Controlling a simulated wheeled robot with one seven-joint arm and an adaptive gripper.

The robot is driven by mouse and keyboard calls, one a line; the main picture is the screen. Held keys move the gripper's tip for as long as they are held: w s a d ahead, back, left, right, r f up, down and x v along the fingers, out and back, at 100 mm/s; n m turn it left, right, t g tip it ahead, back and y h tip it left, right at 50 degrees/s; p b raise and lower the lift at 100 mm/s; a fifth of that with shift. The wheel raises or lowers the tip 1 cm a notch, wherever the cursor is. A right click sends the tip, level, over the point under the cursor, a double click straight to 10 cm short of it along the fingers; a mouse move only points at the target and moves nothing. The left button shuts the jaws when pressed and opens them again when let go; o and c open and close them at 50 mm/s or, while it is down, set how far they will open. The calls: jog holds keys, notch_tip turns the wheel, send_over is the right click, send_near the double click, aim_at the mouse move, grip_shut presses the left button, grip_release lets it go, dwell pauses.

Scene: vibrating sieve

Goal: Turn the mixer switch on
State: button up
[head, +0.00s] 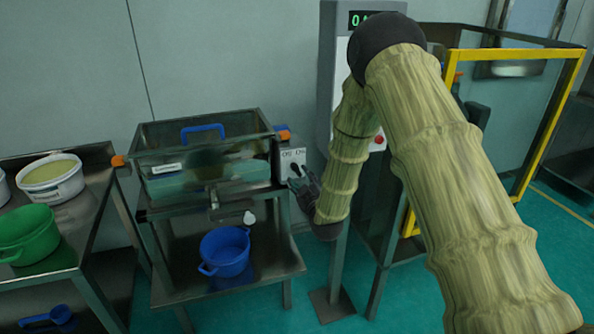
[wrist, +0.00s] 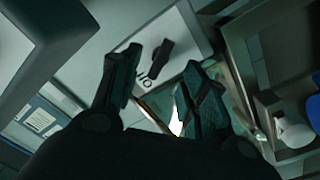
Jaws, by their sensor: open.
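The switch box (head: 291,157) is a light grey panel with "Off" and "On" lettering on the right side of the sieve machine (head: 205,170). In the wrist view the panel (wrist: 188,28) carries a black rotary knob (wrist: 159,57) set at a slant, with lettering beside it. My gripper (head: 297,180) is at the lower front of the panel. In the wrist view my gripper (wrist: 162,73) is open, with one finger on each side of the knob's lower end. I cannot tell whether either finger touches the knob. In the head view my gripper hides the knob.
A blue pot (head: 226,251) stands on the machine's lower shelf. A table at left holds a green pot (head: 27,236) and a white tub (head: 51,181). A post with a digital display (head: 358,19) and a yellow-framed enclosure (head: 561,100) stand at right, partly behind my arm.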

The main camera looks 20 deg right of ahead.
aim_at(297, 171)
jog(key=shift+w+p, duration=0.35)
jog(key=shift+w, duration=2.7)
